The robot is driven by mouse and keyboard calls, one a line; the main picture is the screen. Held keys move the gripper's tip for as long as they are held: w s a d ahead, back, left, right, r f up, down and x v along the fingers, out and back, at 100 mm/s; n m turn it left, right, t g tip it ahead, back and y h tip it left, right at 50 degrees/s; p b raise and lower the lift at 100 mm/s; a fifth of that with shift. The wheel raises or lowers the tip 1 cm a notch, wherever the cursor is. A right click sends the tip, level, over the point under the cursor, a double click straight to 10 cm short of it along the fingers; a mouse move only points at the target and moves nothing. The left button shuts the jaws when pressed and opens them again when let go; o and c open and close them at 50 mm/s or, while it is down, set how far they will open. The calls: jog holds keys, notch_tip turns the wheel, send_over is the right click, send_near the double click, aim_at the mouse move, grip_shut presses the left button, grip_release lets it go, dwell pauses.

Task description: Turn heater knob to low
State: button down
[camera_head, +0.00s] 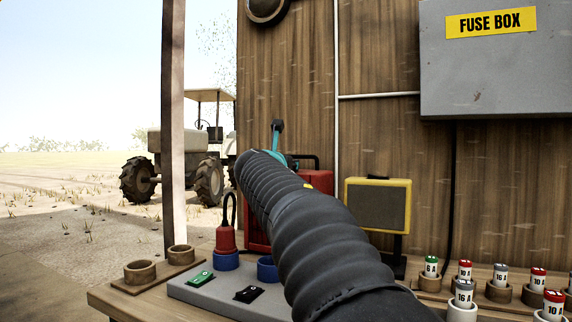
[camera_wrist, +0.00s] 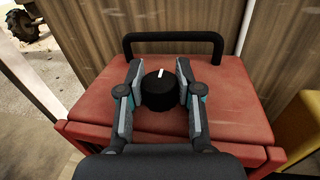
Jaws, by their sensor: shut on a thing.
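The heater is a red box (camera_wrist: 235,95) with a black handle (camera_wrist: 175,37) at its far edge. In the head view, the heater (camera_head: 257,217) stands on the bench, mostly hidden behind my arm. Its round black knob (camera_wrist: 159,93) is on top, with a white mark pointing nearly straight up in the wrist view, away from me. No scale or low label can be read. My gripper (camera_wrist: 158,80) is shut on the knob, one finger on each side.
A yellow-framed lamp or panel (camera_head: 378,206) stands close right of the heater. A grey switch board (camera_head: 215,293) with a red plug (camera_head: 226,238) is in front at left. Several labelled fuses (camera_head: 464,290) stand at right. A grey fuse box (camera_head: 490,75) hangs above.

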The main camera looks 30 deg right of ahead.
jog(key=c, duration=0.7)
grip_release()
jog(key=shift+c, duration=0.2)
jog(key=v, duration=1.2)
